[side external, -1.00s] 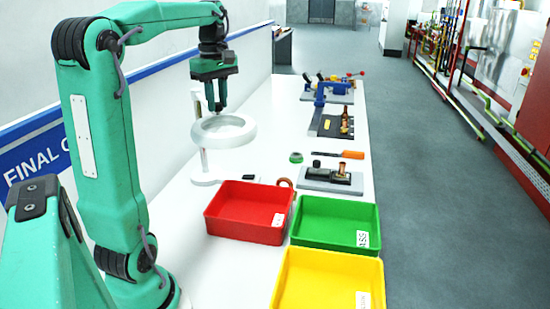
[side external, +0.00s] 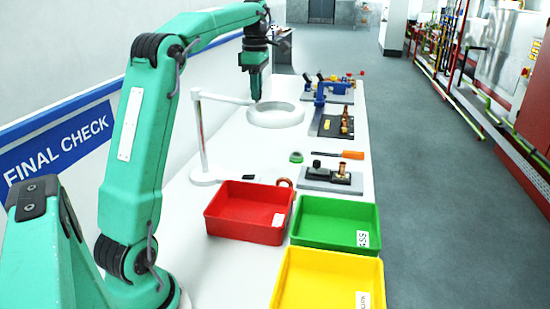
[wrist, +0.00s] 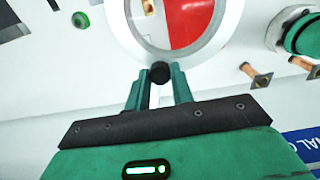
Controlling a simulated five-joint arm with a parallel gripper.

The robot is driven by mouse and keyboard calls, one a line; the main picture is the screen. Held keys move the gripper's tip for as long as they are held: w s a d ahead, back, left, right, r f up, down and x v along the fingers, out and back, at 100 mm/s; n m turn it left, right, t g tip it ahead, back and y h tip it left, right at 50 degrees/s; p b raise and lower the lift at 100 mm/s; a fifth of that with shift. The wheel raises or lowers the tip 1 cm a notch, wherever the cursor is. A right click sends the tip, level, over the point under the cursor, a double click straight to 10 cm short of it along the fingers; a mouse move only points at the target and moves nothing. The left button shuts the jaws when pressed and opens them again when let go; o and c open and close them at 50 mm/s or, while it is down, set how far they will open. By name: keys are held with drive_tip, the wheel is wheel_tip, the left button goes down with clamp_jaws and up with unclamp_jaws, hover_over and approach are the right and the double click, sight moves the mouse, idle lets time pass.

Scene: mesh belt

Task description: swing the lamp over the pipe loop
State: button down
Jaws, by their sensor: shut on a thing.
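The lamp's white ring head (side external: 250,112) hangs on a thin arm from a white post (side external: 200,135) at the wall side of the bench. My gripper (side external: 257,99) is at the ring's wall-side rim. In the wrist view my gripper (wrist: 160,75) has its fingers shut around a black knob (wrist: 160,72) on the rim of the lamp ring (wrist: 118,28). A copper-coloured loop (side external: 284,182), likely the pipe loop, lies behind the red bin, partly hidden. A copper-coloured bit (wrist: 148,6) shows inside the ring's upper edge in the wrist view.
Red (side external: 247,184), green (side external: 372,216) and yellow (side external: 280,280) bins stand at the near end. A green roll (side external: 296,157), a screwdriver (side external: 340,154) and a grey fixture (side external: 310,184) lie at right. Blue tooling (side external: 321,97) stands farther back. Bench around the post is clear.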

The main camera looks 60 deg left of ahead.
drive_tip(key=shift+w+a, duration=0.15)
drive_tip(key=shift+w, duration=0.15)
drive_tip(key=c, duration=1.2)
unclamp_jaws()
drive_tip(key=shift+r, duration=0.2)
drive_tip(key=shift+r, duration=3.75)
